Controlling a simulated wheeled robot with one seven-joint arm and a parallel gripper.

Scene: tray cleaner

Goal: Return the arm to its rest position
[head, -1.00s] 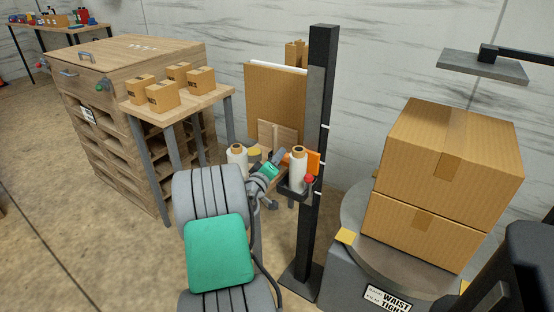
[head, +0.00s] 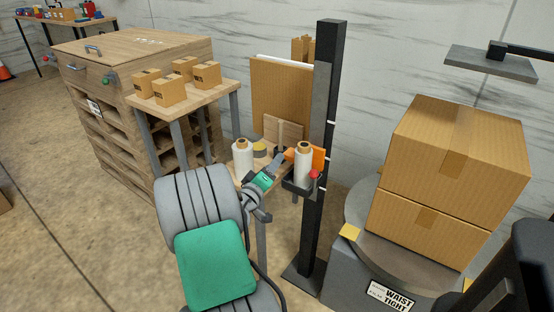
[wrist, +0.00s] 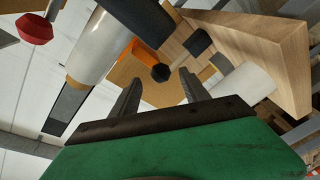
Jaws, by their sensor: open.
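My gripper (head: 281,160) is at the end of my grey and green arm, beside the dark upright post (head: 322,150). In the wrist view my gripper (wrist: 160,88) shows two dark fingers spread apart with nothing between them. The arm is stretched forward and low, not folded. A white film roll (head: 303,165) stands in a holder on the post, just right of the fingers. It is the large pale cylinder (wrist: 100,42) in the wrist view. A second white roll (head: 242,155) stands on a small wooden table, left of the fingers.
An orange item (head: 318,160) lies behind the post-held roll. A wooden stand with several small boxes (head: 171,92) is at left. Two stacked cartons (head: 455,150) sit on a round grey turntable (head: 350,215) at right. Open floor (head: 70,210) lies at left.

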